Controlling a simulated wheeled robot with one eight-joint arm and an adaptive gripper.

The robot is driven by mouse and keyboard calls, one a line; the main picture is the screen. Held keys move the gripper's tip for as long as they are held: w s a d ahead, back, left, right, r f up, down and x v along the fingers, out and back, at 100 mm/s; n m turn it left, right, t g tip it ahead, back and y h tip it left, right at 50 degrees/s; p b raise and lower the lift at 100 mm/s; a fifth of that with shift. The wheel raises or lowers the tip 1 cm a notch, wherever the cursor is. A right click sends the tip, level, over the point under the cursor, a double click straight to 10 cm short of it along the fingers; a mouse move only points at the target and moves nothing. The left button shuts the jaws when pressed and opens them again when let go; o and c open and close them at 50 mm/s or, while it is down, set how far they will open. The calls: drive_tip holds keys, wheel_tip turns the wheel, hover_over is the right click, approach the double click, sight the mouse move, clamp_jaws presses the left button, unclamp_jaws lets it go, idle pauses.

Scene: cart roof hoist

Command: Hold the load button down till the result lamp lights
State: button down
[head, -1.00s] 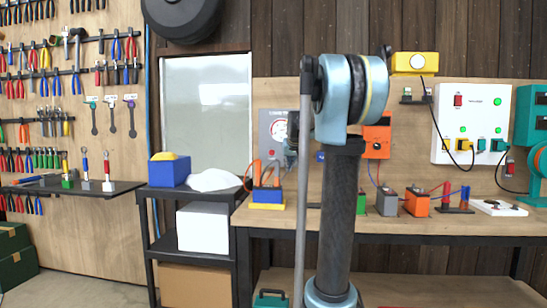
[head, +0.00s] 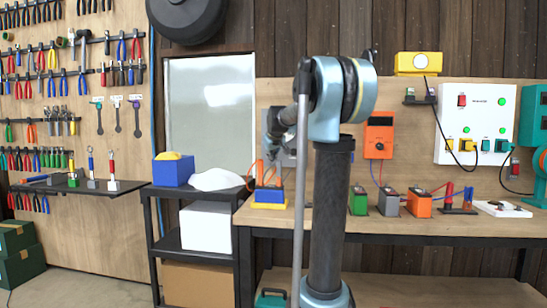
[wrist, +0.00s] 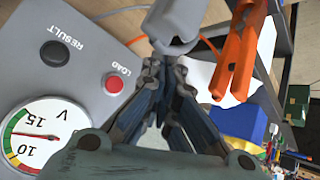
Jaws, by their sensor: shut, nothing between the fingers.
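The grey tester box (wrist: 85,110) fills the left of the wrist view, its lettering upside down. It carries the red LOAD button (wrist: 114,84), the dark, unlit RESULT lamp (wrist: 55,53) and a round volt dial (wrist: 32,135). The dial's red needle lies between the 10 and 15 marks. My gripper (wrist: 168,66) is shut and empty. Its fingertips appear to the right of the red button in the wrist view, with a gap between them in the picture. In the head view the tester box (head: 268,118) is partly hidden behind my arm.
An orange clamp (wrist: 238,55) and a grey rounded part (wrist: 175,22) are close to my fingertips in the wrist view. A blue bin (head: 173,170) stands on the cart to the left. An orange meter (head: 379,140) and a white panel (head: 475,125) are on the right.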

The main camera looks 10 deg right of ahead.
drive_tip(key=w+d, duration=0.2)
drive_tip(key=w, duration=0.6)
drive_tip(key=shift+w+d, duration=0.15)
drive_tip(key=shift+d, duration=0.25)
drive_tip(key=shift+w, duration=0.2)
idle(1.2)
drive_tip(key=shift+w+d, duration=0.1)
drive_tip(key=shift+w, duration=0.1)
drive_tip(key=shift+w+d, duration=0.1)
drive_tip(key=shift+w, duration=0.25)
idle(4.8)
